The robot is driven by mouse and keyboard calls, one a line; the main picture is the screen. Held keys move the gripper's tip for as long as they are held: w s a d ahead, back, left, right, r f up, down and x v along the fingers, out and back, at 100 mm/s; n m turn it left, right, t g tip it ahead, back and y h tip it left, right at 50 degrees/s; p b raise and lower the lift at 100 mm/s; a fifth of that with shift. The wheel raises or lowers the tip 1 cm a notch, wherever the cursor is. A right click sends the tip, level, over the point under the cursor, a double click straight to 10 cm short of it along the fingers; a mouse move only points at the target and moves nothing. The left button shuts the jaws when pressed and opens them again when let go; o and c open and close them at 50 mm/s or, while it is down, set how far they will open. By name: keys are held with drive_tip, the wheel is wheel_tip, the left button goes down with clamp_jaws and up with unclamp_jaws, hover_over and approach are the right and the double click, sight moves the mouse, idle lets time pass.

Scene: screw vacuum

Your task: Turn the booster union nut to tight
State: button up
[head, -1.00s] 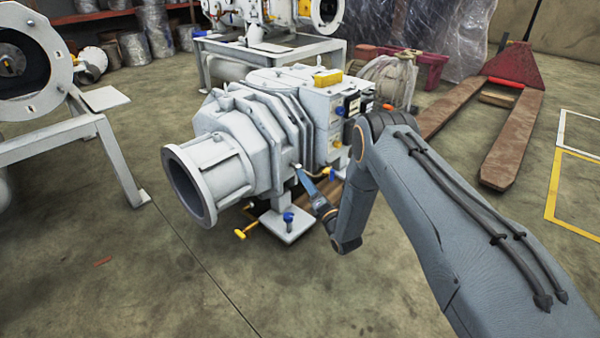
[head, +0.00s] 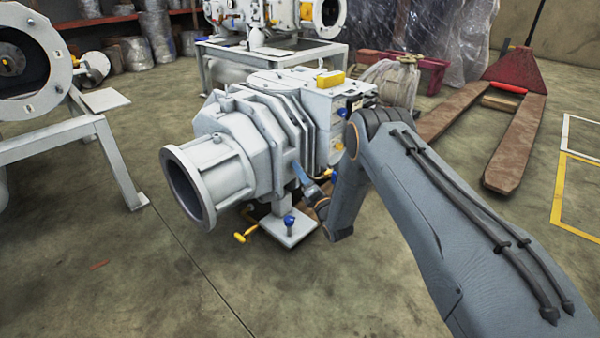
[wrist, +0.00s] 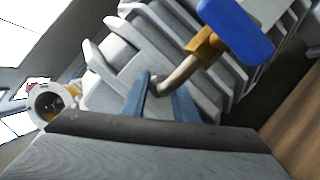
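The booster is the light grey ribbed machine (head: 265,135) with a round flanged opening at its front left. In the wrist view, a bent metal pipe (wrist: 178,75) runs from a brass fitting (wrist: 204,45) with a blue handle (wrist: 236,28). Its dark lower end lies close to my fingertips. My gripper (wrist: 160,92) shows two blue fingers spread apart, one on each side of this end; contact cannot be told. In the head view, my gripper (head: 298,170) is at the machine's lower side. I cannot clearly make out the union nut.
A yellow handle (head: 240,238) and a blue-topped foot bolt (head: 289,221) stick out below the machine. A grey stand (head: 120,160) is at the left. A red pallet jack (head: 500,140) stands at the right.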

drive_tip(key=shift+m+p, duration=0.3)
drive_tip(key=shift+p, duration=0.05)
drive_tip(key=m+h+p, duration=0.1)
drive_tip(key=m+p, duration=0.1)
drive_tip(key=shift+s+r+m+g+p, duration=0.1)
drive_tip(key=shift+s+m+g+p, duration=0.05)
drive_tip(key=shift+m+g+p, duration=0.2)
drive_tip(key=m+g+h+p, duration=0.1)
drive_tip(key=m+p, duration=0.2)
drive_tip(key=m, duration=0.1)
drive_tip(key=shift+m, duration=0.25)
drive_tip(key=m+g+p, duration=0.2)
drive_tip(key=m, duration=0.1)
drive_tip(key=shift+m+h+p, duration=0.3)
drive_tip(key=shift+m+h, duration=0.1)
drive_tip(key=shift+m+g+p, duration=0.3)
drive_tip(key=shift+m+g, duration=0.45)
drive_tip(key=shift+m, duration=0.65)
drive_tip(key=o, duration=1.1)
drive_tip(key=shift+c, duration=0.2)
